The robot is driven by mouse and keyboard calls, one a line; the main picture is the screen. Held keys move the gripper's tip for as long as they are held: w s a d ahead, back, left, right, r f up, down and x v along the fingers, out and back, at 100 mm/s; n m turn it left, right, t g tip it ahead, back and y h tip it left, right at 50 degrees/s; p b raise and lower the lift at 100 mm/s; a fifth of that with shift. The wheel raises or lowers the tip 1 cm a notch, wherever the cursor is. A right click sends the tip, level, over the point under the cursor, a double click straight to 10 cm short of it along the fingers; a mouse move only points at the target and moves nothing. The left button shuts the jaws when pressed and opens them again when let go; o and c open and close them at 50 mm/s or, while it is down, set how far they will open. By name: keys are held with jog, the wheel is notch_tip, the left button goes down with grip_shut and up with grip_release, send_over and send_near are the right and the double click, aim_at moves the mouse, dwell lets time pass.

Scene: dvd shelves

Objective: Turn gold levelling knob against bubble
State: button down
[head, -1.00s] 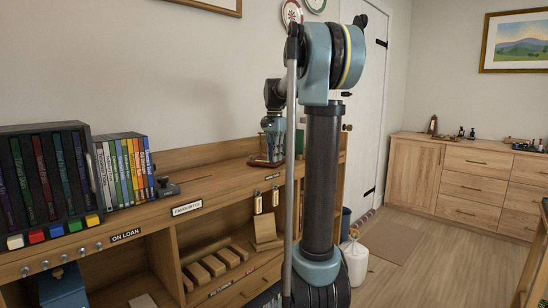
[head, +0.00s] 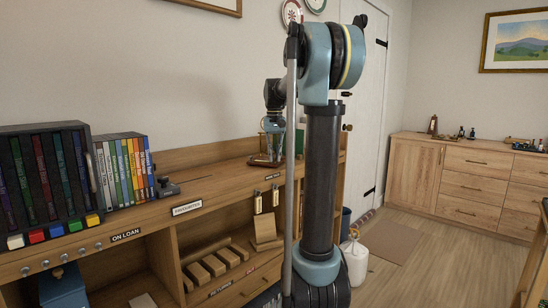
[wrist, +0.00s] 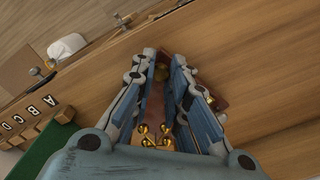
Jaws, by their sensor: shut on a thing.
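My gripper (wrist: 164,62) points down at a small instrument with a reddish-brown wooden base (wrist: 152,105) on the wooden shelf top. Its fingers are closed in on a gold knob (wrist: 162,73), which shows between them near the tips. More gold parts (wrist: 154,135) with round ends show nearer the palm. In the head view my gripper (head: 271,152) is low over the instrument's base (head: 262,161), partly behind my arm. I cannot make out a bubble in either view.
A green piece (wrist: 50,150) and lettered blocks (wrist: 35,112) lie left in the wrist view. DVD cases (head: 124,170) and a dark rack (head: 48,180) stand on the shelf unit at left. The shelf top (head: 215,178) between them and the instrument is mostly clear.

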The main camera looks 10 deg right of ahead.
jog(key=n, duration=0.5)
jog(key=shift+n, duration=2.5)
jog(key=c, duration=1.5)
grip_release()
jog(key=shift+c, duration=0.2)
notch_tip(320, 180, up, 12)
